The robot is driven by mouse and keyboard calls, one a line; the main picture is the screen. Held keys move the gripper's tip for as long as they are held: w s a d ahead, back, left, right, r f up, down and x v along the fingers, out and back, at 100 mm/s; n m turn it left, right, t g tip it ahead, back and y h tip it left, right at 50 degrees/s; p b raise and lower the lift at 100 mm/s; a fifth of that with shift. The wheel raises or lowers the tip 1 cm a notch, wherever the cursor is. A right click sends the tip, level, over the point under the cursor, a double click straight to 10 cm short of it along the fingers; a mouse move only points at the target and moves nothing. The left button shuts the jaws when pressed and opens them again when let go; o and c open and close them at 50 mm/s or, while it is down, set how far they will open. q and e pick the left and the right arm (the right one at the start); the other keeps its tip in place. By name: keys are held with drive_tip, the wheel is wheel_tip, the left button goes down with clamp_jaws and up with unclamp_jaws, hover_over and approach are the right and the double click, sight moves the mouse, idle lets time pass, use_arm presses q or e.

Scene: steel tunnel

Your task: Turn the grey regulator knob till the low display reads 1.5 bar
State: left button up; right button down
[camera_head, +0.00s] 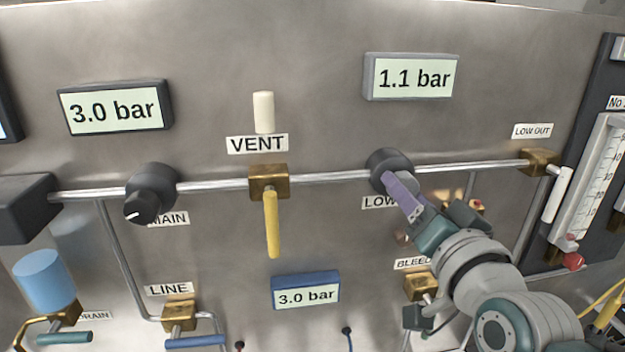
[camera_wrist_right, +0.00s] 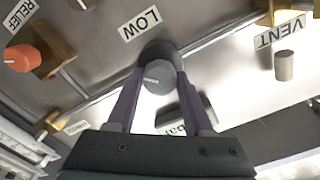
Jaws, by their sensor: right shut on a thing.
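The low regulator (camera_head: 388,160) is a dark round body on the steel pipe above the LOW label. Its grey knob (camera_wrist_right: 157,77) shows in the right wrist view, between the two purple fingers. My right gripper (camera_head: 391,182) is shut on this knob, coming in from the lower right; it also shows in the right wrist view (camera_wrist_right: 158,84). In the head view the fingers and hand hide most of the knob. The low display (camera_head: 415,78), above the regulator, reads 1.1 bar. My left gripper is not in view.
The black main knob (camera_head: 146,203) sits left under a 3.0 bar display (camera_head: 114,109). The yellow vent lever (camera_head: 272,225) hangs between the two regulators. A blue-framed display (camera_head: 306,291) reads 3.0 bar. A brass bleed valve (camera_head: 420,286) is close below my right arm.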

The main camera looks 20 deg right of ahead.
drive_tip(key=shift+m, duration=2.4)
drive_tip(key=shift+c, duration=1.5)
unclamp_jaws()
drive_tip(key=b+v, duration=0.2)
drive_tip(key=v, duration=0.8)
drive_tip(key=shift+b, duration=0.4)
